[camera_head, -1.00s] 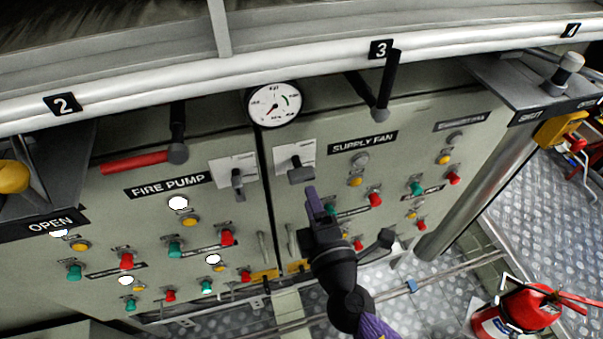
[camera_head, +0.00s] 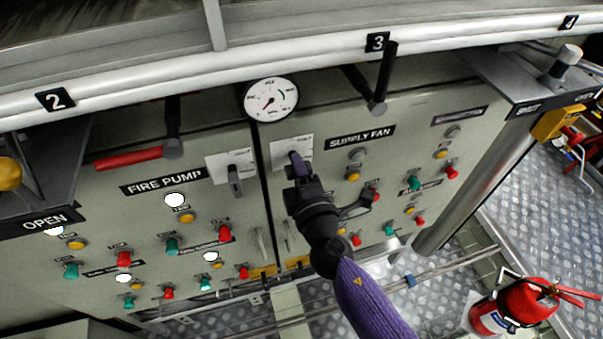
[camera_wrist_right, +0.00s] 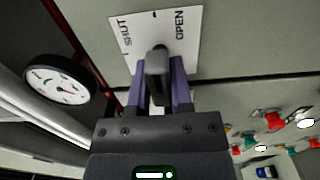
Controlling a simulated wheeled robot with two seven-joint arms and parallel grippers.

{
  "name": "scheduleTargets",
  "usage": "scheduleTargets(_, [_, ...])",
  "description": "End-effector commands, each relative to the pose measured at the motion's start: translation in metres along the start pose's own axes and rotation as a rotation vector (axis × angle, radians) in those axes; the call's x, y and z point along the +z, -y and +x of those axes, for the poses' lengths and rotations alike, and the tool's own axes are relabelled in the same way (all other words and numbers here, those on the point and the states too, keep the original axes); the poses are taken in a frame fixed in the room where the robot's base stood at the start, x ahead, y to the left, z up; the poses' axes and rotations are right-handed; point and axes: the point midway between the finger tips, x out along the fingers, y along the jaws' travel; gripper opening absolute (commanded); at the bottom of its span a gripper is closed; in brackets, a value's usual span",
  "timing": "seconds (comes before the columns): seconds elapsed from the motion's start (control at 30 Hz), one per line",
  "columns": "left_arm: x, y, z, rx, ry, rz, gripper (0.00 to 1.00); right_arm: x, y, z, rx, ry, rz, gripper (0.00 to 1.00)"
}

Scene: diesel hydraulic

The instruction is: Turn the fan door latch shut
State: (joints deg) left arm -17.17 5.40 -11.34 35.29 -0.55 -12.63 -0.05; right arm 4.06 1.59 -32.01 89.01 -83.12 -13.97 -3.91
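The fan door latch is a short dark handle on a white plate (camera_head: 278,153), left of the SUPPLY FAN label. In the head view my right gripper (camera_head: 297,166) covers most of it. In the right wrist view the latch handle (camera_wrist_right: 157,66) sits between the two purple fingers of my right gripper (camera_wrist_right: 160,88), which appear closed against its sides. The plate also shows there (camera_wrist_right: 183,30), with SHUT at its left and OPEN at its right. Which word the handle points at is hard to tell. My left gripper is not in view.
A round gauge (camera_head: 270,99) is mounted above the latch. A similar latch (camera_head: 234,180) is on the FIRE PUMP panel to the left. Black lever 3 (camera_head: 384,80) projects at the upper right. Buttons and lamps lie below. A fire extinguisher (camera_head: 515,305) is at lower right.

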Motion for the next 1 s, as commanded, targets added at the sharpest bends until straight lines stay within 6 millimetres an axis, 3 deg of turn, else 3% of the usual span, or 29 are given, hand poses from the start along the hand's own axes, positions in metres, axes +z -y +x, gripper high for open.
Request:
scheduleTargets(0.17, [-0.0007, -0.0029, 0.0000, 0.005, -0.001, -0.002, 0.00, 0.0003, 0.0003, -0.0002, -0.001, 0.000, -0.042, 0.00])
scheduleTargets(0.63, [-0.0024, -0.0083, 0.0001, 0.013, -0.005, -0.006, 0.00, 0.0003, 0.0004, -0.0001, 0.000, -0.001, -1.511, 0.00])
scheduleTargets(0.67, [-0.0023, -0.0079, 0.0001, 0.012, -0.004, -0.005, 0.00, 0.0004, 0.0004, -0.0001, -0.001, 0.000, -1.547, 0.29])
scheduleTargets(0.83, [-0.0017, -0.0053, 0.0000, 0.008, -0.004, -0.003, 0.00, 0.0002, 0.0005, -0.0002, -0.001, 0.000, -1.534, 0.65])
scheduleTargets(1.0, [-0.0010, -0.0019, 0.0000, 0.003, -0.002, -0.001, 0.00, 0.0001, 0.0004, -0.0002, -0.001, 0.000, -1.532, 0.68])
